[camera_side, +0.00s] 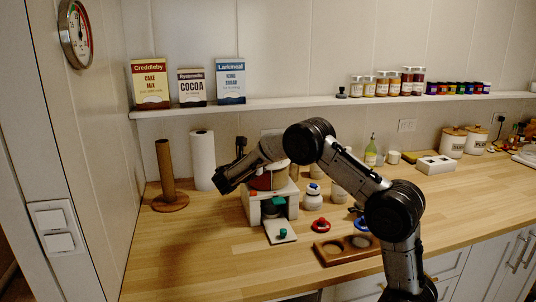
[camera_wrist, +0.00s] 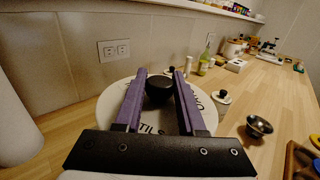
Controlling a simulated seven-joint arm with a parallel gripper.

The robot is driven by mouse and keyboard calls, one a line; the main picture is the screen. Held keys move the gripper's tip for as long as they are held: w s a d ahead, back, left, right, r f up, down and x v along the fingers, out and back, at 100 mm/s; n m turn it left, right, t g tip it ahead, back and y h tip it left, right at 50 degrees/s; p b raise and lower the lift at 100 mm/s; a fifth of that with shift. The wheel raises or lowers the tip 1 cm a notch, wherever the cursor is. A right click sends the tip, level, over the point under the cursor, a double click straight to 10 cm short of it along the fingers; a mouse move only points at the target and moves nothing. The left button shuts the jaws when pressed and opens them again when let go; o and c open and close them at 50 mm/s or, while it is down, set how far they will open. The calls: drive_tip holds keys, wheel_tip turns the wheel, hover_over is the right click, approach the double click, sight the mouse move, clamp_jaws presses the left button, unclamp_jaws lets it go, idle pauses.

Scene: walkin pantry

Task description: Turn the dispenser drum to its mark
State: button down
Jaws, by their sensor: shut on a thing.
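The dispenser stands on the counter in the side view as a white frame with a red-and-white drum (camera_side: 268,180) in its upper part. My wrist partly hides the drum. In the wrist view, a round white face with dark lettering (camera_wrist: 112,112) lies beyond my gripper. A round black knob (camera_wrist: 159,90) sticks up from the middle of this face. My gripper (camera_wrist: 160,76) has its two purple fingers on either side of the knob and is shut on it. The fingers cover part of the lettering. I cannot make out the mark in either view.
A small white plate with a green knob (camera_side: 282,233) lies before the dispenser. A paper roll (camera_side: 202,160) and a brown post (camera_side: 166,170) stand left. The front left counter is clear.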

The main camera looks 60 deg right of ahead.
drive_tip(key=m+g+y, duration=0.1)
drive_tip(key=m+g, duration=0.1)
drive_tip(key=g, duration=0.2)
drive_tip(key=m+g, duration=0.3)
drive_tip(key=shift+f+g+y, duration=0.1)
drive_tip(key=shift+g+y, duration=0.3)
drive_tip(key=shift+m+g+y, duration=0.8)
drive_tip(key=shift+m+g, duration=0.3)
drive_tip(key=shift+g, duration=0.3)
drive_tip(key=c, duration=0.5)
unclamp_jaws()
